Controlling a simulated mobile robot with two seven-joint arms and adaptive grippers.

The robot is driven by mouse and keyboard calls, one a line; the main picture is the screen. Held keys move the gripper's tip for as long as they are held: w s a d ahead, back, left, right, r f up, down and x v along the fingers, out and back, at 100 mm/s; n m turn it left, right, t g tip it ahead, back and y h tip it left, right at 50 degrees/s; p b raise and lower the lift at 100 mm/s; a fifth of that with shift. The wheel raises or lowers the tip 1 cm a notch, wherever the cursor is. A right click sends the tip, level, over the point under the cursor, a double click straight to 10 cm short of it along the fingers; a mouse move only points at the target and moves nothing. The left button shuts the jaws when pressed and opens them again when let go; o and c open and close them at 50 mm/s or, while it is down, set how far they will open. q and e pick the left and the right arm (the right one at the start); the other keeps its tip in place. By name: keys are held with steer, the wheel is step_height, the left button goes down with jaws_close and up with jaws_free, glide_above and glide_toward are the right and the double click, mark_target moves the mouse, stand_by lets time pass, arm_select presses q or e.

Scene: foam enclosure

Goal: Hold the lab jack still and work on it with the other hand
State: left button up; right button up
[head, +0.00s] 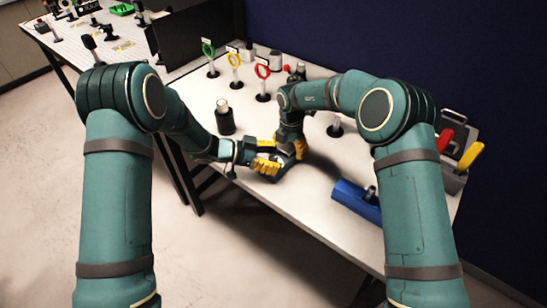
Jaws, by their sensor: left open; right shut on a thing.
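The lab jack (286,163) is a small dark blue-grey thing on the white table, mostly hidden between my two grippers. My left gripper (266,165), with yellow fingers, reaches in from the left at its near left side and is open. Whether its fingers touch the jack I cannot tell. My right gripper (299,150), also yellow-fingered, points down from above at the jack's right side and is shut on it. The jack's height and knob are too small and covered to make out.
A grey holder (453,180) with coloured handles stands at the right edge. Bare table lies in front.

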arm_select(q)
steer(key=v, duration=1.1)
steer(key=shift+s+a+r, duration=0.15)
steer(key=shift+a+r, duration=0.1)
steer(key=shift+a, duration=0.05)
steer(key=s+d+r+n+t, duration=0.2)
steer(key=d+n+t, duration=0.3)
steer(key=d+t, duration=0.15)
steer(key=s+f+n+t+y, duration=0.25)
steer(key=s+n+y, duration=0.2)
steer(key=y, duration=0.25)
steer(key=x, duration=1)
steer(key=shift+w+f, duration=0.15)
steer(key=shift+w, duration=0.3)
jaws_close()
